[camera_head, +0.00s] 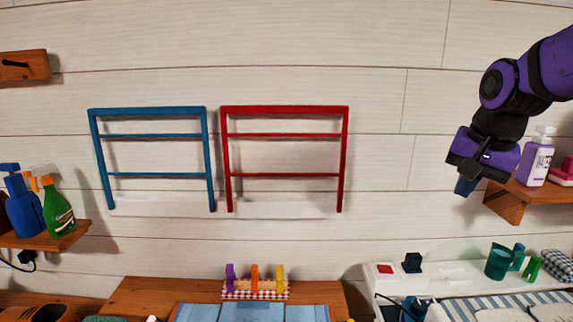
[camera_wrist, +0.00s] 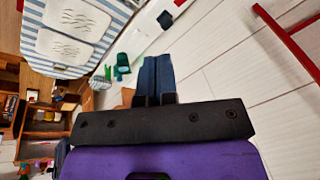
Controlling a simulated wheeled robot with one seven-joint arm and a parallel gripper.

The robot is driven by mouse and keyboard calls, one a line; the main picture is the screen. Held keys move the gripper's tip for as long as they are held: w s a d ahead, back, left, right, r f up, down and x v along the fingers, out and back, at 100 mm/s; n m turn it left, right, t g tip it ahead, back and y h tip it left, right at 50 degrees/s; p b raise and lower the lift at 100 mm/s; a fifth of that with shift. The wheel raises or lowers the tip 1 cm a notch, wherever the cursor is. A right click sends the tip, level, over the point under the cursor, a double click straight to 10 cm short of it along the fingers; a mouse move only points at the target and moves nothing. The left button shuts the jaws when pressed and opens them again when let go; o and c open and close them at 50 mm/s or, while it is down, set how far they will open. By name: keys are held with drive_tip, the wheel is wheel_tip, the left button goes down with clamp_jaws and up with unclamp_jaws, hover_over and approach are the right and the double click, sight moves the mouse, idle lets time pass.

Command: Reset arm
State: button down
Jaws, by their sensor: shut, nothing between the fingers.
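My purple and black arm reaches in from the upper right of the head view. My gripper (camera_head: 465,186) points down and hangs in the air in front of the wall, just left of the right wooden shelf. In the wrist view its two dark blue fingers (camera_wrist: 155,75) are side by side and together, with nothing between them.
Blue (camera_head: 150,135) and red (camera_head: 285,134) racks hang on the white plank wall. The right shelf (camera_head: 511,203) holds a purple pump bottle (camera_head: 537,163) close to my gripper. The left shelf (camera_head: 45,238) holds spray bottles. Below are a white surface (camera_head: 440,270) and green cups (camera_head: 498,262).

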drive_tip(key=s+a+r+n+t, duration=0.1)
drive_tip(key=s+n, duration=0.6)
drive_tip(key=s, duration=0.9)
drive_tip(key=shift+s+a+r+t, duration=0.15)
drive_tip(key=shift+s+t, duration=0.05)
drive_tip(key=shift+t, duration=0.3)
idle(0.6)
